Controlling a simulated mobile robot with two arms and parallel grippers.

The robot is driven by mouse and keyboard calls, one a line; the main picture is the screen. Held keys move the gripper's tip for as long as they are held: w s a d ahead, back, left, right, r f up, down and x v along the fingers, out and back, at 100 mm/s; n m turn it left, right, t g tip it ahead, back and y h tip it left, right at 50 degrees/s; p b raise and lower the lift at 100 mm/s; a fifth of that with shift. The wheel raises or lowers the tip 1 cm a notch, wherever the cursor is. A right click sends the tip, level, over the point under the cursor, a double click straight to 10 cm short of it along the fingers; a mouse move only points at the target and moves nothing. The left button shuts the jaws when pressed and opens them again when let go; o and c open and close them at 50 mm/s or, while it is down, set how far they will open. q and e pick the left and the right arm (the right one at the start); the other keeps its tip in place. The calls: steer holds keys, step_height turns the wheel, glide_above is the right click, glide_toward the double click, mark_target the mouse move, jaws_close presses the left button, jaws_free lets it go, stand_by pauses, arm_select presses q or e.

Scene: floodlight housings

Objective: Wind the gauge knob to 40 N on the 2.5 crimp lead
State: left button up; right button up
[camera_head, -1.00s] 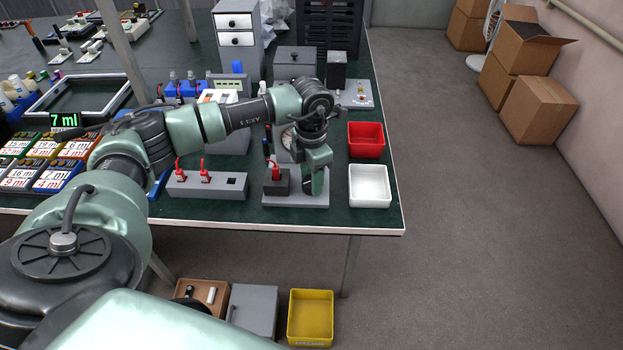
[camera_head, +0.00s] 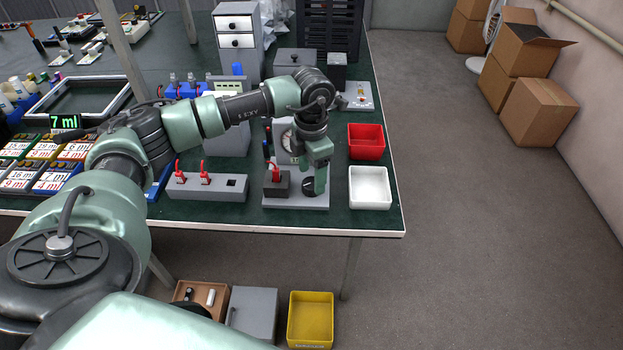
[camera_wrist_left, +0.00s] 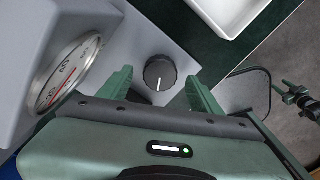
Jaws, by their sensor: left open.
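The black gauge knob (camera_wrist_left: 160,72), with a white pointer line, stands on the grey gauge base plate (camera_head: 318,201); it also shows in the head view (camera_head: 309,185). My left gripper (camera_wrist_left: 158,88) is open, with one finger to each side of the knob in the picture and a gap on both sides. The round gauge dial (camera_wrist_left: 68,72), with a red needle, faces sideways in the wrist view; its exact reading is hard to tell. A red lead (camera_head: 276,172) stands in a dark block (camera_head: 277,186) on the same plate. My right gripper is not in view.
A white tray (camera_head: 369,202) and a red tray (camera_head: 366,154) sit right of the gauge. Left of it is a grey holder (camera_head: 240,192) with two more red leads (camera_head: 205,178). The table's front edge runs close below.

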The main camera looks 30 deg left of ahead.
mark_target(312, 182)
arm_select(q)
step_height(312, 182, up, 6)
steer(key=shift+f, duration=0.25)
stand_by(0.4)
